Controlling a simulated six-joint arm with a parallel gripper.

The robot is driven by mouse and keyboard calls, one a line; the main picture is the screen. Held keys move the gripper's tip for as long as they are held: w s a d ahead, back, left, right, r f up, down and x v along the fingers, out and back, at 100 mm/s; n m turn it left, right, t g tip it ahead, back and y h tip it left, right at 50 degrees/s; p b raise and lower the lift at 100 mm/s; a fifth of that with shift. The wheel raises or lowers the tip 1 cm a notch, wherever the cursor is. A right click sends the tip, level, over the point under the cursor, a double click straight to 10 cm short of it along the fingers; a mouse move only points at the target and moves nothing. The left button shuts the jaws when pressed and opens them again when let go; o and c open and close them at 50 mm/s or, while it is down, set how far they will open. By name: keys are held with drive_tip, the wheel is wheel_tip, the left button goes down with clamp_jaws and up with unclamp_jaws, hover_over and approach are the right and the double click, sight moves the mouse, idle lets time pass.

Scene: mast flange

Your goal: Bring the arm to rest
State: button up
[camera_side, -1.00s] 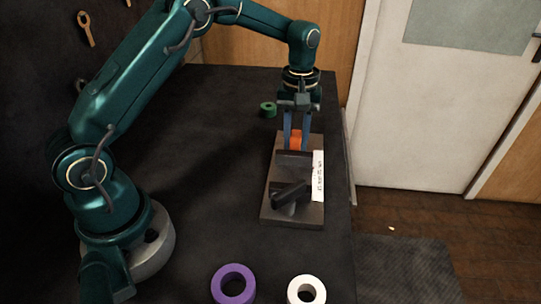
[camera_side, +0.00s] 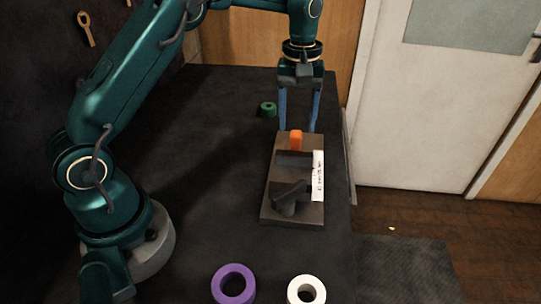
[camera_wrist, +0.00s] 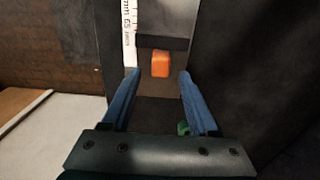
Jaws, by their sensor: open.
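My gripper (camera_side: 298,128) is open and empty, with its blue fingers spread wide above the far end of a dark fixture plate (camera_side: 291,216). An orange block (camera_side: 296,140) stands on the far part of the plate, below and between the fingertips and apart from them. In the wrist view the orange block (camera_wrist: 160,64) shows just beyond the gap between my fingers (camera_wrist: 159,73). A dark angled piece (camera_side: 289,192) sits on the near part of the plate.
A white marked strip (camera_side: 318,176) lies along the plate's right side. A green ring (camera_side: 268,109) lies behind left; a purple ring (camera_side: 233,284) and a white ring (camera_side: 307,291) lie in front. The dark table (camera_side: 200,200) is clear left of the plate.

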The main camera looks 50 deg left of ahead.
drive_tip(key=shift+r, duration=0.2)
drive_tip(key=shift+r, duration=0.3)
drive_tip(key=s+d+r+m+t, duration=0.2)
drive_tip(key=s+d+r+t, duration=0.15)
drive_tip(key=s+r, duration=0.7)
drive_tip(key=s+f+m+t, duration=0.1)
drive_tip(key=s+f+m, duration=0.1)
drive_tip(key=s, duration=0.3)
drive_tip(key=s+f+m+t, duration=0.1)
drive_tip(key=s+f+m, duration=0.1)
drive_tip(key=s+m, duration=0.3)
drive_tip(key=shift+s+d+f, duration=0.25)
